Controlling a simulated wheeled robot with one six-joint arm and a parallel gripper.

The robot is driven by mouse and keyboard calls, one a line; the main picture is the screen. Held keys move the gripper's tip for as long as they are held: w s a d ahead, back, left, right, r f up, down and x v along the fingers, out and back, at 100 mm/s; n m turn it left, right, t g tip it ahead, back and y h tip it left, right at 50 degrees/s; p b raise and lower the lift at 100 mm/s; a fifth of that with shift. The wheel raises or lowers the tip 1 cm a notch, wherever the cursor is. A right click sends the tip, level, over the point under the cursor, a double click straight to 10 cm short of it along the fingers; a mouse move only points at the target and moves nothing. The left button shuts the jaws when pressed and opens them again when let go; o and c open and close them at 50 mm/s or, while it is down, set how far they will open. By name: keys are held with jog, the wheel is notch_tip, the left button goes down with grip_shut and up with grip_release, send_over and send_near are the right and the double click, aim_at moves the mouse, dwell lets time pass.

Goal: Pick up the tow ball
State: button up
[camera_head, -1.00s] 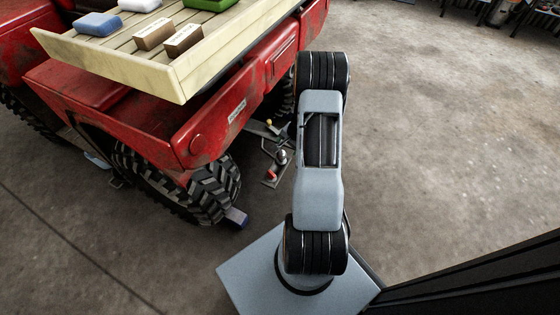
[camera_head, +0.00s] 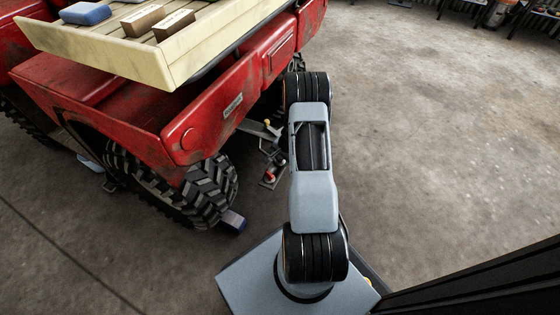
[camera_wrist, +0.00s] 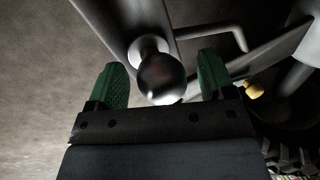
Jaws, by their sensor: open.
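The tow ball (camera_wrist: 162,78) is a shiny dark-grey metal ball with a paler collar and neck, on a grey metal bar. In the wrist view it sits between the two green finger pads of my gripper (camera_wrist: 163,80). The pads stand apart, with a visible gap on each side of the ball. I cannot tell the ball's exact depth between the fingers. In the head view the hitch area (camera_head: 262,130) is behind the red vehicle (camera_head: 120,100), left of my arm, and the ball is hard to make out there.
A bent metal rod (camera_wrist: 225,32) and a yellow knob (camera_wrist: 253,90) are close to the right finger. A knobbly tyre (camera_head: 205,190) and a blue-grey block (camera_head: 233,220) are on the floor to the left. A wooden bed (camera_head: 110,45) carries blocks. The concrete floor at right is clear.

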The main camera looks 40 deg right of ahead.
jog(key=shift+c, duration=0.4)
jog(key=c, duration=1.3)
jog(key=shift+r+p, duration=2.5)
jog(key=shift+r, duration=2.5)
